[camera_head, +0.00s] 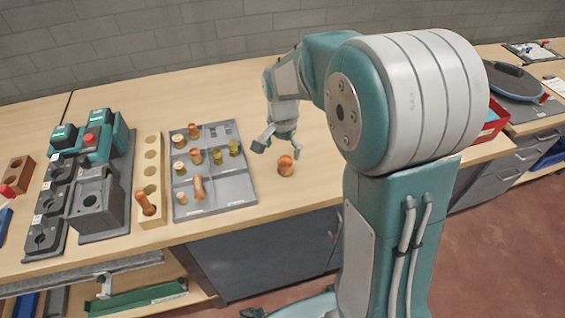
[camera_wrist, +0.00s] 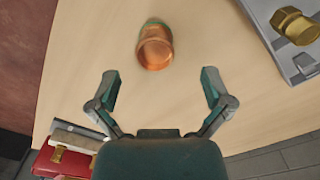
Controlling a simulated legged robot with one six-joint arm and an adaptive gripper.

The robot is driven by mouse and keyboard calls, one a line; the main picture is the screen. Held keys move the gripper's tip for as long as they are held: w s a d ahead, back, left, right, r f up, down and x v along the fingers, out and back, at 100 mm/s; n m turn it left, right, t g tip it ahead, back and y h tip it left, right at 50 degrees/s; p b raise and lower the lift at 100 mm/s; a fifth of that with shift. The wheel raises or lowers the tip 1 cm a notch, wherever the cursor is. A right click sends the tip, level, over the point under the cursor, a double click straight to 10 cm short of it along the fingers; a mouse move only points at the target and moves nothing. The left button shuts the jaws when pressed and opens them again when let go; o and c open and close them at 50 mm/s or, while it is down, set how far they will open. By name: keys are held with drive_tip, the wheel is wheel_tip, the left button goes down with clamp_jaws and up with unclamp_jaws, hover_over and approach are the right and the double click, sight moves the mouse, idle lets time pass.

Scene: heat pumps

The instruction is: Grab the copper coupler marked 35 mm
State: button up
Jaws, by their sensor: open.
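A copper coupler (camera_head: 286,165) with a thin green band stands alone on the bare wood worktop, right of the grey tray. It also shows in the wrist view (camera_wrist: 155,48), top centre, its open mouth visible. No size mark is legible on it. My gripper (camera_head: 273,144) is open and empty, just behind and left of the coupler in the head view. In the wrist view its two fingers (camera_wrist: 160,80) are spread wide, and the coupler lies beyond the tips, roughly midway between them, untouched.
The grey compartment tray (camera_head: 232,190) holds several copper and brass fittings; a brass one (camera_wrist: 296,26) shows in the wrist view. A wooden holed block (camera_head: 151,172) and dark machine parts (camera_head: 97,205) stand left. A red bin (camera_head: 494,121) is right. Worktop around the coupler is clear.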

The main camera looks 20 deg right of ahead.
sight(287, 159)
drive_tip(key=shift+d+f, duration=0.3)
drive_tip(key=f, duration=0.4)
drive_tip(key=shift+d+f, duration=0.25)
drive_tip(key=shift+d, duration=0.1)
drive_tip(key=shift+a+f, duration=0.25)
drive_tip(key=shift+a, duration=0.1)
drive_tip(key=shift+d, duration=0.2)
drive_tip(key=c, duration=1.2)
drive_tip(key=shift+c, duration=0.2)
drive_tip(key=shift+s, duration=0.1)
